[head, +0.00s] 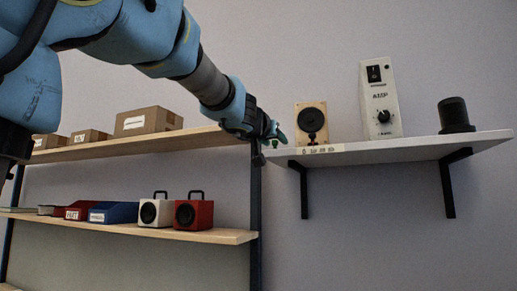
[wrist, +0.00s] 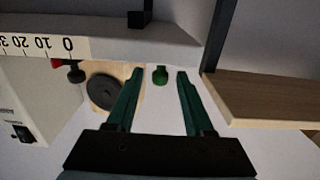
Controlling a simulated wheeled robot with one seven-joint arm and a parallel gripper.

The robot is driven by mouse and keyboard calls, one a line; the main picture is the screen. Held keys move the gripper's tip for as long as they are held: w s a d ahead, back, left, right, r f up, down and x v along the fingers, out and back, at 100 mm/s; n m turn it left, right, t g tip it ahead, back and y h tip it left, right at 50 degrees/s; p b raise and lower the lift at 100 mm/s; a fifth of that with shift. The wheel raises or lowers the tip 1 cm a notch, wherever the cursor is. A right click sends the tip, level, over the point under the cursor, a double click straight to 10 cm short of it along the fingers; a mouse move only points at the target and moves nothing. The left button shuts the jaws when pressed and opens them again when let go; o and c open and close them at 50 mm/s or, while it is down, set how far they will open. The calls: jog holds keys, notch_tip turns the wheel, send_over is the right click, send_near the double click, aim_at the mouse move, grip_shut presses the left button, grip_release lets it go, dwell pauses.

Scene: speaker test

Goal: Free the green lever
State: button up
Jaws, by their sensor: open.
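The green lever (wrist: 160,79) shows in the wrist view as a small, rounded green piece. It appears between the two dark green fingertips of my gripper (wrist: 159,72), with a gap on each side. The fingers are open and hold nothing. I cannot tell how far past the fingertips the lever sits. In the head view my gripper (head: 276,137) is at the left end of the white shelf, left of the wooden speaker. There I cannot tell the lever apart from the green fingers.
The white wall shelf (head: 420,146) bears a wooden-fronted speaker (head: 312,122), a white amplifier box (head: 379,100) and a black cylinder (head: 454,115). A wooden rack's upper board (head: 190,139) ends close by on the left. In the wrist view a red piece (wrist: 57,64) shows near the scale.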

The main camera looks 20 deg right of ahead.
jog(key=shift+x, duration=2)
jog(key=shift+c, duration=0.3)
grip_shut()
